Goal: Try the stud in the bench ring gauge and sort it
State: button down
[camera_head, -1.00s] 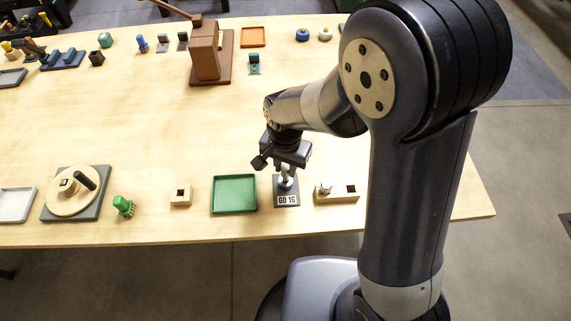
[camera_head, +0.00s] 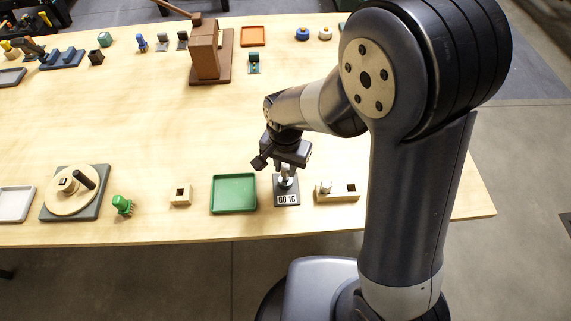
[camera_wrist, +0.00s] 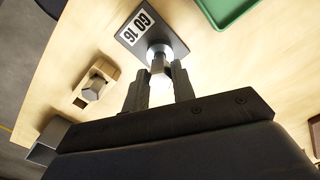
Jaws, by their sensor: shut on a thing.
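A bench ring gauge (camera_head: 286,198) stands near the front edge of the table: a dark plate with a white GO 16 label and a pale metal ring part. The plate shows in the wrist view (camera_wrist: 177,43). My gripper (camera_head: 286,172) is right above the gauge, pointing down, its fingers (camera_wrist: 160,85) shut on a bright metal stud (camera_wrist: 160,70). The stud is in line with the ring; I cannot tell how deep it sits. A second hex-headed metal stud (camera_wrist: 94,90) stands in a wooden block (camera_head: 340,197) to the right of the gauge.
A green tray (camera_head: 234,209) lies just left of the gauge. Further left are a small wooden block (camera_head: 180,203), a green brush-like piece (camera_head: 123,205) and a round wooden turntable (camera_head: 68,190). A brown press-like stand (camera_head: 206,78) is at the back. Mid-table is clear.

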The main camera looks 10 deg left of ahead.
aim_at(285, 167)
jog(key=shift+f+b, duration=0.65)
jog(key=shift+f, duration=0.25)
dwell(0.5)
jog(key=shift+r, duration=0.15)
dwell(0.8)
jog(key=shift+r+p, duration=2.7)
jog(key=shift+r, duration=0.7)
